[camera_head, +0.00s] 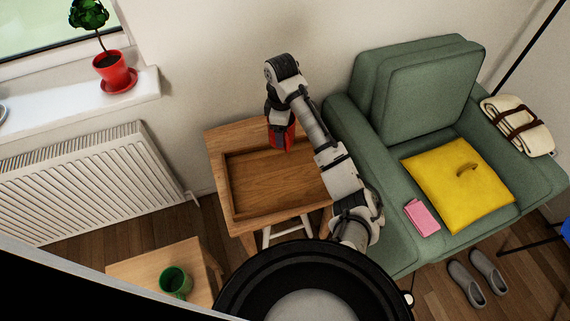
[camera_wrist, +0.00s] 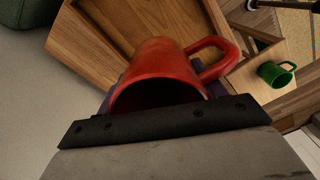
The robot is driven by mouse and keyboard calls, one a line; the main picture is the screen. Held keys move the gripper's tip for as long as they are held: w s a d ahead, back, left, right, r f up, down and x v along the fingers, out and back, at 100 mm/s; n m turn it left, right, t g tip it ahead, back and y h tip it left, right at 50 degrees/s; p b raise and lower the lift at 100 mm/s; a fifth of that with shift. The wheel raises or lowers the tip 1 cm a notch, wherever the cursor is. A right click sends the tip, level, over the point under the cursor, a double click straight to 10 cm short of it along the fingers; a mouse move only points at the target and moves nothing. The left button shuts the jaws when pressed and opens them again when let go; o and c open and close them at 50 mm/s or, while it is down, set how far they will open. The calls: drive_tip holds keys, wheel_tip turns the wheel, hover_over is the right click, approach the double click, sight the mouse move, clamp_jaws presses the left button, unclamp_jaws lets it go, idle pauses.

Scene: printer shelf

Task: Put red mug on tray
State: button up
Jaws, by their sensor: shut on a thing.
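The red mug (camera_wrist: 165,72) is in my gripper in the wrist view, with its open mouth toward the camera and its handle to the right. My gripper (camera_head: 280,136) is shut on it. The tray is a rimmed rectangle on a small wooden table. It also shows behind the mug in the wrist view (camera_wrist: 85,50). I cannot tell whether the mug touches the tray. The tray's inside looks empty apart from the mug area.
A green mug (camera_head: 174,281) stands on a low wooden table (camera_head: 130,268) at the lower left. A green armchair (camera_head: 350,125) with a yellow cushion (camera_head: 455,185) is right of the tray. A radiator (camera_head: 85,185) and a windowsill with a red plant pot (camera_head: 112,72) are at the left.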

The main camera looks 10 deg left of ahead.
drive_tip(key=f, duration=0.3)
drive_tip(key=shift+s+a, duration=0.1)
drive_tip(key=shift+s, duration=0.15)
drive_tip(key=shift+w+a+f, duration=0.15)
drive_tip(key=shift+f, duration=0.1)
drive_tip(key=shift+d+f+b, duration=0.15)
drive_tip(key=shift+f+b, duration=1.4)
drive_tip(key=shift+f, duration=2.5)
drive_tip(key=shift+d+f+b, duration=0.1)
drive_tip(key=shift+f+b, duration=1.45)
drive_tip(key=shift+f, duration=2.5)
drive_tip(key=shift+f, duration=0.15)
drive_tip(key=o, duration=1.2)
drive_tip(key=shift+c, duration=0.2)
